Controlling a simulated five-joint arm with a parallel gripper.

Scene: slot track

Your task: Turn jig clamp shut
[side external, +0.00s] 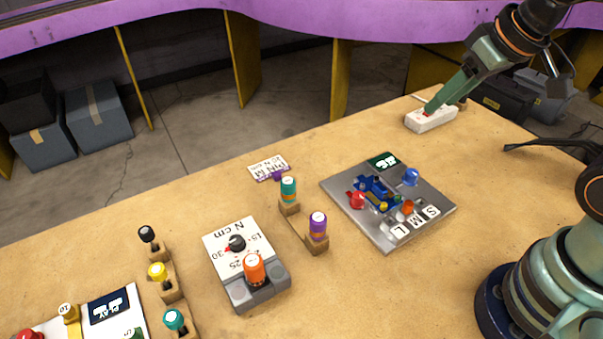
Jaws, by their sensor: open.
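The jig is a blue block (376,190) on a grey square plate (390,239) right of the middle of the table. A red knob (357,200) stands at its left, a blue knob (411,176) at its upper right and an orange knob (407,207) in front. I cannot tell which part is the clamp's handle, or how far it is turned. My gripper (430,108) is open, pointing down at a white block (432,121) with a red part, beyond the plate and apart from the jig. Whether it touches the white block is unclear.
White tiles marked S, M and L (415,222) lie on the plate's front edge. Left of it stand teal (288,188) and purple (318,226) drivers in wooden holders, and a torque dial box (236,250) with an orange knob. Bare table lies between plate and white block.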

